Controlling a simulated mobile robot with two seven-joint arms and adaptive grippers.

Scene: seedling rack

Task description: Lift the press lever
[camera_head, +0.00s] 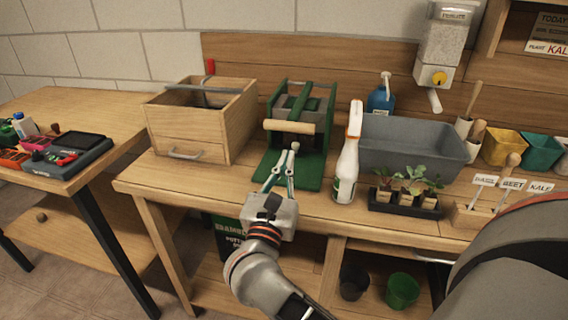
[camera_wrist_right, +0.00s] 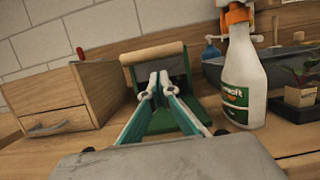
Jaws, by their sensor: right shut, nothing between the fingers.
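The green press (camera_head: 309,172) stands on the wooden bench, with its base plate toward me. Its lever has green side arms and a wooden crossbar handle (camera_head: 289,126), which hangs low across the press's front. My right gripper (camera_head: 291,149) is in front of the press, its fingertips together and empty, just below the handle in the picture. In the right wrist view, the shut fingers (camera_wrist_right: 158,80) point at the press, and the handle (camera_wrist_right: 153,53) runs across just above the tips. I cannot tell whether the tips touch it. My left gripper is not in view.
A wooden box (camera_head: 216,127) with a drawer stands left of the press. A white spray bottle (camera_head: 346,165) with an orange top stands close on its right. A grey tub (camera_head: 413,146) and a seedling tray (camera_head: 402,207) are farther right. The front bench edge left of my gripper is clear.

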